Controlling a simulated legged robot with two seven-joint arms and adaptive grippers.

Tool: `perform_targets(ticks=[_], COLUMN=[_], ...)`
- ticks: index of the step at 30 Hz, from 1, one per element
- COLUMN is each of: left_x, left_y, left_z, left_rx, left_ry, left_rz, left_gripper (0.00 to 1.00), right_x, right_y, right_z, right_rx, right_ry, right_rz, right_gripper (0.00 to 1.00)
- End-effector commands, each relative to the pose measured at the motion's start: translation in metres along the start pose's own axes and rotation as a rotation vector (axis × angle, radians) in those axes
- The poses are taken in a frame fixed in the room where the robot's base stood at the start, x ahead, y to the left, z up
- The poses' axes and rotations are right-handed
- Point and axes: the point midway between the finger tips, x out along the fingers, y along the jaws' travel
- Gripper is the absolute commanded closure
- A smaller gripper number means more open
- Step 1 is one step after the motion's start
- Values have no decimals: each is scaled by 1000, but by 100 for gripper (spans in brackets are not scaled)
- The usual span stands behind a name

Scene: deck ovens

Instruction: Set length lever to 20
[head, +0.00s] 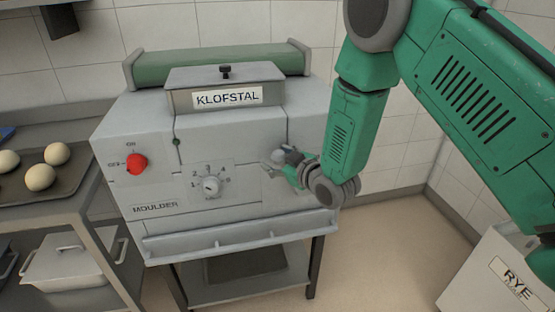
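The grey moulder (155,190) has a rounded grey knob (278,156) on the right part of its front, which looks like the end of the length lever. My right gripper (272,169) is at this knob, with its fingers close to the machine's front. It is small and partly overlaps the knob, so I cannot tell whether the fingers are closed on it or only beside it. The lever's scale and any number 20 cannot be made out. My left gripper is not in view.
A red on/off knob (136,164) and a numbered dial (211,186) are on the moulder's front. A tray (62,201) with dough balls stands at left. A bin labelled RYE (480,282) stands at lower right. The floor between is clear.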

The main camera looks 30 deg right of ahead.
Motion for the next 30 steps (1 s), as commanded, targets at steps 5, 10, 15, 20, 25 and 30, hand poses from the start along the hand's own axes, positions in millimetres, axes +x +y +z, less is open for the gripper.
perform_targets(ticks=[5, 10, 15, 20, 25, 30], left_x=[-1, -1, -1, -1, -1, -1], left_y=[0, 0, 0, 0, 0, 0], left_z=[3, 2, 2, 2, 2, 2], left_rx=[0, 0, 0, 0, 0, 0], left_ry=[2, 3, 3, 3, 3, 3], left_rz=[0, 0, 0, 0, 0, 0], left_gripper=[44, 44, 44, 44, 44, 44], right_x=[-7, -36, -73, -100, -116, -118], right_y=[1, 1, 0, 0, 0, 0], right_z=[0, 0, 1, 1, 2, 1], right_rx=[0, 0, 1, 1, 0, 0], right_ry=[0, -2, -3, -3, -3, -1], right_rz=[1, 2, 0, 0, -1, -1], right_gripper=[46, 46, 46, 46, 46, 46])
